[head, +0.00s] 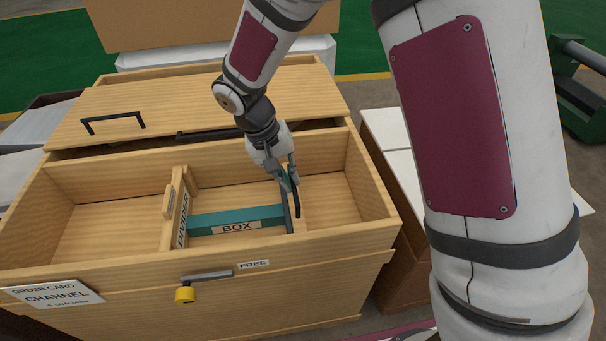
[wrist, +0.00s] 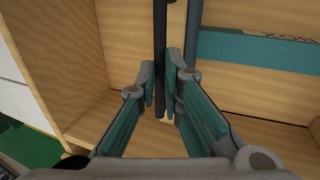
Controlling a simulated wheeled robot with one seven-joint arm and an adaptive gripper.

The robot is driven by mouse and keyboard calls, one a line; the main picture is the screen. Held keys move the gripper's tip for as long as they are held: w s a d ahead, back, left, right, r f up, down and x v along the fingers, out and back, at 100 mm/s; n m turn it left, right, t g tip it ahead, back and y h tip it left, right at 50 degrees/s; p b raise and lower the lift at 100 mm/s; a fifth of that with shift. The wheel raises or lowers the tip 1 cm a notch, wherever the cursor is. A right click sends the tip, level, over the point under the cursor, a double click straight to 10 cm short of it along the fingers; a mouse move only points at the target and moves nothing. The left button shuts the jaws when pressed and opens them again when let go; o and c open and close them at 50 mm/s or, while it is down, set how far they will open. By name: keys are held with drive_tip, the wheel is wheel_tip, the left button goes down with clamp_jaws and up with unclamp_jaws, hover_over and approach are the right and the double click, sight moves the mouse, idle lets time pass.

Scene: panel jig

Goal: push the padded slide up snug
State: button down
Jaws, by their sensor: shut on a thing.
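The padded slide (head: 286,212) stands in the right part of the open wooden drawer, a thin grey upright plate at the right end of the teal box (head: 238,218). In the wrist view the slide shows a grey face (wrist: 194,38) toward the box, a pale wood strip and a black bar (wrist: 160,45). My gripper (head: 290,182) reaches down from above. In the wrist view its fingers (wrist: 162,85) are shut on the slide's black bar. The slide's face is very close to the box end; I cannot tell whether they touch. The divider (head: 181,208) stands at the box's left end.
A lever with a yellow knob (head: 185,294) sits on the drawer front beside a FREE label (head: 254,264). An order card (head: 55,294) is at the front left. Free floor lies right of the slide, up to the drawer's right wall (head: 372,185).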

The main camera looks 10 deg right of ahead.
drive_tip(key=shift+w, duration=0.1)
drive_tip(key=c, duration=1.7)
unclamp_jaws()
drive_tip(key=shift+r, duration=0.1)
drive_tip(key=v, duration=1.1)
drive_tip(key=shift+a+r, duration=0.2)
drive_tip(key=shift+r, duration=0.15)
